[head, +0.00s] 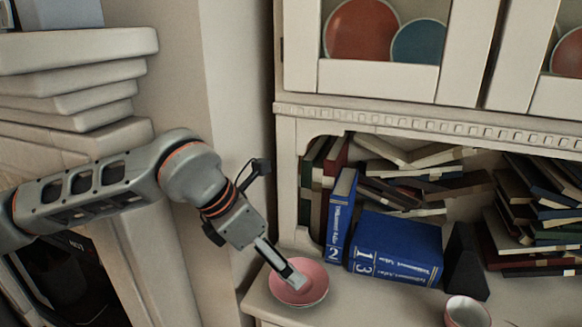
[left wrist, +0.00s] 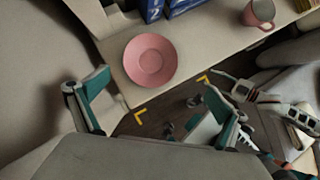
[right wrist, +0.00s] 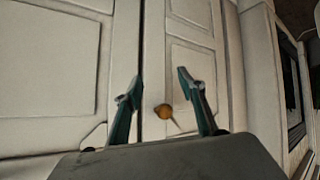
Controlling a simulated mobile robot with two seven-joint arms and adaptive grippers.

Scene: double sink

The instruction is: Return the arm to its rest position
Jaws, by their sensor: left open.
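My left arm comes in from the left in the head view, stretched out toward the shelf. Its gripper (head: 292,278) shows in front of a pink saucer (head: 314,286) near the shelf's left end. In the left wrist view the left gripper (left wrist: 157,90) has its fingers wide apart with nothing between them. The saucer (left wrist: 150,58) lies flat and empty beyond the fingers there. My right gripper shows only in the right wrist view (right wrist: 160,84); its fingers are apart and empty, facing pale cabinet doors (right wrist: 190,75).
A pink cup (head: 467,312) stands to the right on the shelf (head: 390,302). Blue books (head: 395,248) stand behind the saucer, with a black bookend (head: 465,262) beside them. The pale wall (head: 235,110) is close behind my left arm. A round knob (right wrist: 163,111) is on the doors.

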